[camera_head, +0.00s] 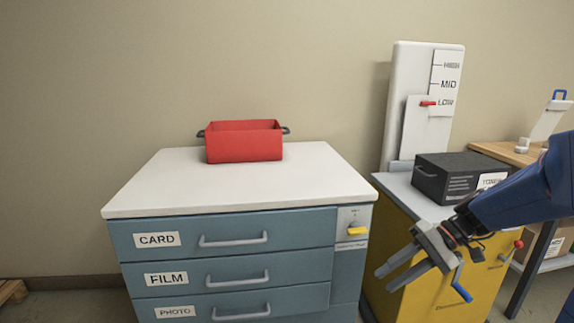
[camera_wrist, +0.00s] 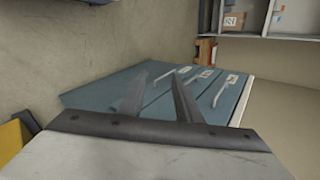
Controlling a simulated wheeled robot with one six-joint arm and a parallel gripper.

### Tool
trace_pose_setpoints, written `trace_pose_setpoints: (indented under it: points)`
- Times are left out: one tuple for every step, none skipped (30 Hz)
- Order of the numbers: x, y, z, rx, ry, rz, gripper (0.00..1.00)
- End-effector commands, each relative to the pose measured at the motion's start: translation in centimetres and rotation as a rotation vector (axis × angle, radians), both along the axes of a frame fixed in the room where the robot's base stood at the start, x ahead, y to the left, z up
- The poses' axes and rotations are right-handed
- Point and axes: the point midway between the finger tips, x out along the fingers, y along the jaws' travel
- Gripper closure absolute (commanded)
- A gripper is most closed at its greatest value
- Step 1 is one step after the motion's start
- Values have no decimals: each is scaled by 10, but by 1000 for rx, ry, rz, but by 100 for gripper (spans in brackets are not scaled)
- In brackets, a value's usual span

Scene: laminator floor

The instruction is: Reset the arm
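My gripper (camera_head: 400,265) hangs at the right in the head view, in front of the yellow cabinet, at the end of my blue arm. Its two grey fingers point down and left, with a gap between them and nothing held. In the wrist view the gripper's fingers (camera_wrist: 155,98) stand apart, with the blue drawer cabinet (camera_wrist: 105,88) beyond them. The same drawer cabinet (camera_head: 222,222) stands left of my gripper in the head view, its drawers shut and labelled CARD, FILM and PHOTO.
A red bin (camera_head: 244,142) sits on the white cabinet top. The yellow cabinet (camera_head: 432,290) carries a black box (camera_head: 445,180) and a white column (camera_head: 402,70) with a red pointer at LOW. A wooden-topped table (camera_head: 505,153) stands far right. Open wall shows at left.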

Motion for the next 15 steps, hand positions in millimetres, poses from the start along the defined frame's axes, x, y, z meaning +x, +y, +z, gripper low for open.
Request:
trace_pose_setpoints:
  points:
    - [-12,5,1,-46,-7,12,69]
    - [-19,7,0,-77,-9,16,69]
    - [-27,8,0,-115,-13,21,69]
    - [-33,9,0,-145,-17,23,69]
    - [-40,10,-1,-173,-20,26,69]
    - [-48,11,-2,-212,-29,29,69]
    - [-54,11,-2,-239,-35,30,69]
    - [-59,11,-3,-267,-42,31,69]
    - [-67,11,-3,-305,-52,32,69]
    - [-72,10,-4,-332,-62,32,69]
    - [-77,10,-4,-359,-71,31,69]
    - [-84,9,-4,-395,-85,31,69]
    - [-89,8,-5,-422,-96,30,69]
    - [-94,7,-5,-447,-107,28,69]
    - [-100,5,-5,-481,-126,25,69]
